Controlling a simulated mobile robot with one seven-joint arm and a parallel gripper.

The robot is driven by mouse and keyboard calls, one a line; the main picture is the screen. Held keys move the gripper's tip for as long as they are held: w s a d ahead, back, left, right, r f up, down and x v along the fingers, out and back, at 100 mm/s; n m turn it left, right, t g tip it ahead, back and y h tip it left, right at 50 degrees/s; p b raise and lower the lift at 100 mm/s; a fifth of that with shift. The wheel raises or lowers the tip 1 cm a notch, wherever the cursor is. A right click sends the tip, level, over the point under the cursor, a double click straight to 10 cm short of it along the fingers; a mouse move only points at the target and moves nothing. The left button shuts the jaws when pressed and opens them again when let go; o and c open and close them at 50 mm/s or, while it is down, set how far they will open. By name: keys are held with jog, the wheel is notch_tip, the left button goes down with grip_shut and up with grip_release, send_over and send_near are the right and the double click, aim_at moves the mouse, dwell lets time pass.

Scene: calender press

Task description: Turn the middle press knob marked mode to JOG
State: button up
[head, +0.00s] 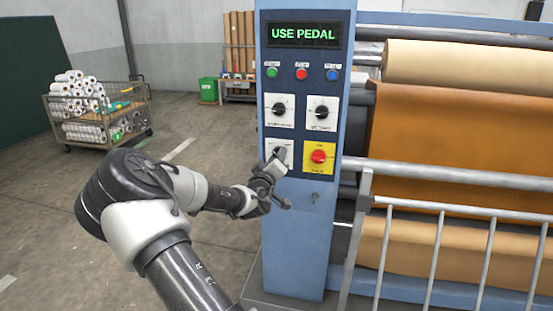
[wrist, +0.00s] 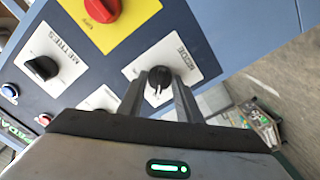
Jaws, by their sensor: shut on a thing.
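The mode knob (wrist: 159,79) is black and sits on a white plate marked MODE (wrist: 188,60) in the wrist view. My gripper (wrist: 158,88) has one finger on each side of this knob and is shut on it. A pale pointer line on the knob faces down toward my gripper in that picture. The small position labels are too small or hidden to read. In the head view the same white plate (head: 287,146) is at the lower left of the blue panel, and my gripper (head: 273,164) partly covers it and its knob.
A red knob (head: 319,156) on a yellow plate sits right beside it. Two black knobs (head: 281,109) (head: 322,111) are above, then three buttons and a green display (head: 303,35) reading USE PEDAL. A rail (head: 450,178) and rollers stand right. Floor on the left is open, with a cart (head: 100,125) farther back.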

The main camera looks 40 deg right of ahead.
jog(key=o, duration=1)
jog(key=shift+o, duration=0.2)
jog(key=p+v, duration=0.2)
jog(key=v, duration=1.5)
jog(key=shift+s+p, duration=0.25)
jog(key=shift+p, duration=0.05)
jog(key=shift+a, duration=0.1)
